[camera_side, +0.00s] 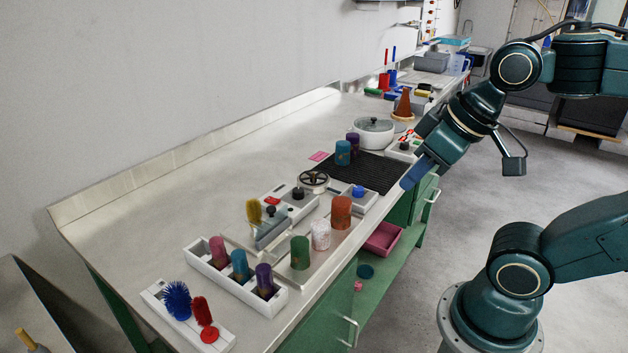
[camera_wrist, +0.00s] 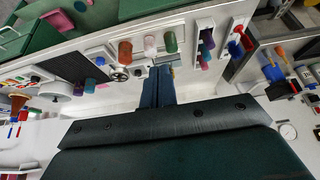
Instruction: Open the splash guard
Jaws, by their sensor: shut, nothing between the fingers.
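The splash guard is not plain to see; a tilted grey panel (camera_side: 271,232) with a dark knob, beside a yellow brush head on the bench, may be it. In the side view my gripper (camera_side: 416,172), with blue fingers, is beside the bench's front edge, near the black ribbed mat and apart from the grey panel. In the wrist view the blue fingers (camera_wrist: 158,85) are together and hold nothing. They hide part of the bench fittings behind them.
Orange (camera_side: 341,212), white (camera_side: 320,235) and green (camera_side: 299,253) cylinders stand near the panel. A white rack (camera_side: 218,278) holds several more. A handwheel (camera_side: 313,179), the black mat (camera_side: 367,172) and a lidded white pot (camera_side: 374,134) are farther back. The bench's left rear is bare.

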